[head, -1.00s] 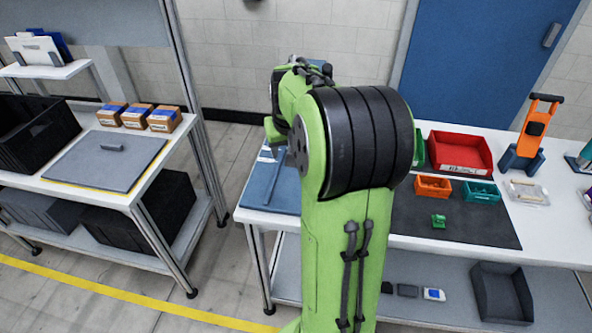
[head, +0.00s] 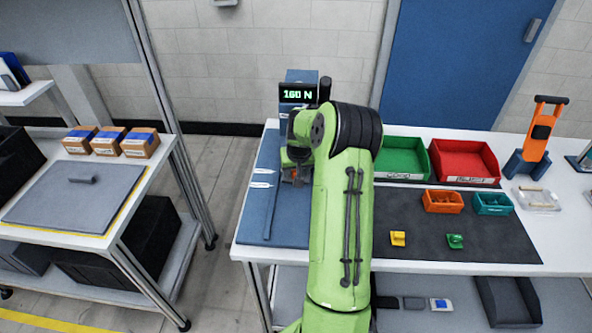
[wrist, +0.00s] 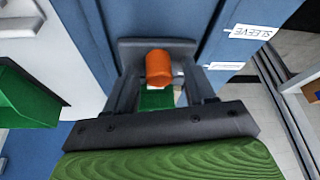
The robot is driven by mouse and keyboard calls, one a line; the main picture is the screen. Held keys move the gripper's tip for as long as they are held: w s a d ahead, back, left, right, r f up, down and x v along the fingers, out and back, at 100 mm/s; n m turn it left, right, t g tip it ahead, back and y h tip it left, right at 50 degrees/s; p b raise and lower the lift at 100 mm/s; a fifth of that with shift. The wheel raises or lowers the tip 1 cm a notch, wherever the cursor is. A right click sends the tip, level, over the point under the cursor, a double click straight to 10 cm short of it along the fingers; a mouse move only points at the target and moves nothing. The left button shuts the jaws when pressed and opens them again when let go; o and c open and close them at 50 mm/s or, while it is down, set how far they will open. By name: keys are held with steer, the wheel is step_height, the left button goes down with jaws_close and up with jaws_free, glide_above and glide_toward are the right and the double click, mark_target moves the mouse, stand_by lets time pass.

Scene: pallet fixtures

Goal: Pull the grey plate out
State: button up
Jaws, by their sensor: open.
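A flat grey plate (head: 72,198) with a small raised grip lies on the left trolley, over a yellow-edged surface. My gripper (head: 297,172) is away from it, over the left end of the right bench, by a blue stand with a display reading 160 N (head: 298,93). In the wrist view my gripper (wrist: 160,82) is open. An orange cylinder (wrist: 158,65) shows between its fingers, with a green piece (wrist: 157,98) below and a grey block behind. I cannot tell whether the fingers touch the cylinder.
Several cardboard boxes (head: 110,141) stand behind the plate. A floor gap separates trolley and bench. The bench holds a green bin (head: 402,160), a red bin (head: 463,161), an orange tray (head: 442,201), a teal tray (head: 492,204) and small yellow (head: 398,239) and green (head: 454,241) pieces.

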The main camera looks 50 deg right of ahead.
steer(key=shift+s, duration=0.1)
jaws_close()
stand_by(0.4)
